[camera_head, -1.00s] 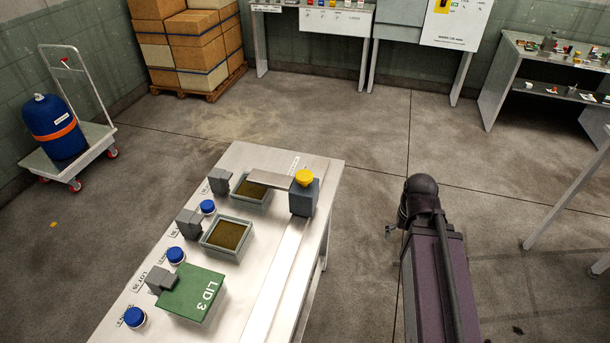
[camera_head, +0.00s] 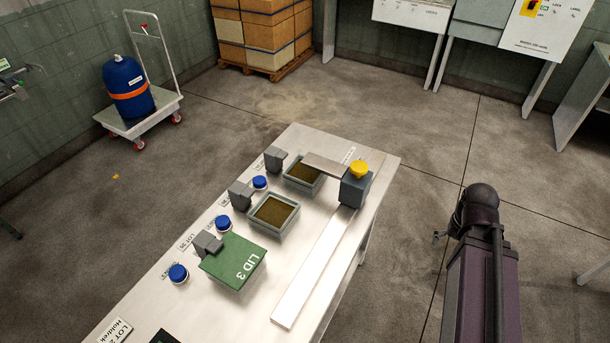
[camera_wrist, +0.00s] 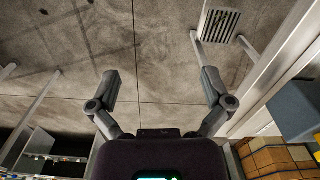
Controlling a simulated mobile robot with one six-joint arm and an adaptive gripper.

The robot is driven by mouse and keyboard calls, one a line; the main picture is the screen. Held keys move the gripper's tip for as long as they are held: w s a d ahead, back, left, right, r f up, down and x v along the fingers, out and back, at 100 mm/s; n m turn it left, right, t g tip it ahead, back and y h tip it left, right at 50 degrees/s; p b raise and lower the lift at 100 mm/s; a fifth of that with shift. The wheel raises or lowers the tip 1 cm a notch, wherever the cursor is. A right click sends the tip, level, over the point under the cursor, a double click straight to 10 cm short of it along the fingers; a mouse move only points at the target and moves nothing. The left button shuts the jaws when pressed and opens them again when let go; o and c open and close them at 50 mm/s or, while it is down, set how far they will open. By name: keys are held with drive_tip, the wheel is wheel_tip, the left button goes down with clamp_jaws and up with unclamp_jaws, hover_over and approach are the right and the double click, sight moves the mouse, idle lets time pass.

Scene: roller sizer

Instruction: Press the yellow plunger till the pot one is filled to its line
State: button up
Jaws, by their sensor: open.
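The yellow plunger (camera_head: 359,169) sits on top of a grey-blue block (camera_head: 355,191) at the bench's far right. A flat metal arm (camera_head: 325,163) runs left from the block to over the far open pot (camera_head: 303,180). A second open pot (camera_head: 274,213) stands nearer; both hold brown material. A third is covered by a green lid marked "LID 3" (camera_head: 240,258). Which is pot one, and any fill line, I cannot read. My gripper (camera_head: 440,237) is right of the bench, apart from the plunger. In the wrist view my gripper (camera_wrist: 160,85) is open and empty.
Blue round caps (camera_head: 223,222) and grey blocks line the pots' left side. A long pale rail (camera_head: 318,268) runs along the bench's right side. A trolley with a blue drum (camera_head: 128,88) and stacked boxes (camera_head: 262,35) stand behind.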

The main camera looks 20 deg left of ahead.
idle(0.3)
drive_tip(key=c, duration=0.6)
drive_tip(key=shift+w+a+r+p, duration=0.35)
drive_tip(key=shift+w+r+p, duration=0.05)
drive_tip(key=shift+r+p, duration=0.05)
drive_tip(key=c, duration=0.7)
drive_tip(key=shift+m, duration=0.4)
drive_tip(key=w+a+r+p, duration=0.3)
drive_tip(key=a, duration=0.1)
drive_tip(key=w+a+r+p, duration=0.3)
drive_tip(key=a+r+p, duration=0.1)
drive_tip(key=a, duration=0.1)
drive_tip(key=w+a+r+p, duration=0.3)
drive_tip(key=w+a, duration=0.1)
drive_tip(key=shift+a+r+p, duration=0.2)
drive_tip(key=shift+r+p, duration=0.15)
clamp_jaws()
drive_tip(key=w+a+r+p, duration=0.2)
drive_tip(key=a+r+p, duration=0.2)
drive_tip(key=a, duration=0.3)
drive_tip(key=w+a+r+p, duration=0.3)
drive_tip(key=a+r+p, duration=0.1)
drive_tip(key=a, duration=0.4)
drive_tip(key=shift+w+a+r+m, duration=0.15)
drive_tip(key=shift+r+m, duration=0.05)
drive_tip(key=shift+m, duration=0.1)
